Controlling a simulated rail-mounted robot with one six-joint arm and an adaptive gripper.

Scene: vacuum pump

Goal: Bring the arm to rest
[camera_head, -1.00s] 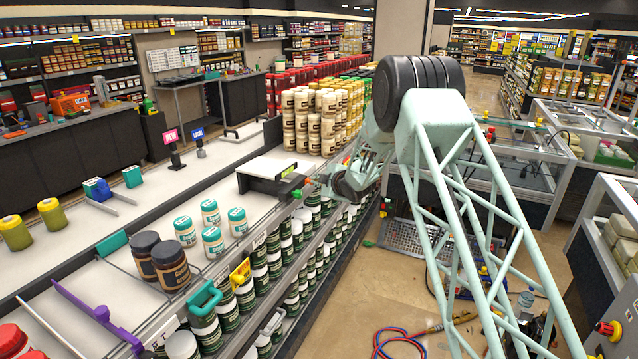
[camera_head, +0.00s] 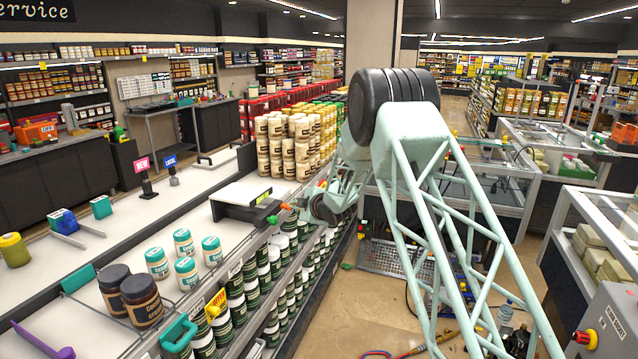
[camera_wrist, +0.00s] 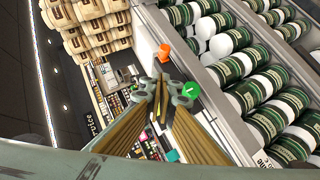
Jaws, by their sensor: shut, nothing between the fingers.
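My arm, a pale green lattice link with a black ribbed joint, rises at the right of the head view and folds down toward the shelf edge. In the wrist view my gripper (camera_wrist: 161,92) has its fingers together and empty. In the head view its fingers are too small and covered to make out. A green knob (camera_wrist: 190,90) and an orange knob (camera_wrist: 165,50) show beside and beyond the fingertips in the wrist view. The same green knob (camera_head: 272,220) and orange knob (camera_head: 285,206) sit by the shelf edge in the head view. I cannot tell whether the fingers touch either.
A black and white box (camera_head: 240,206) stands on the white shelf. Dark green jars (camera_wrist: 240,66) line the rack below, close to my gripper. Stacked cream jars (camera_head: 290,150) stand behind. A perforated metal tray (camera_head: 395,260) lies on the floor. The aisle floor is partly open.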

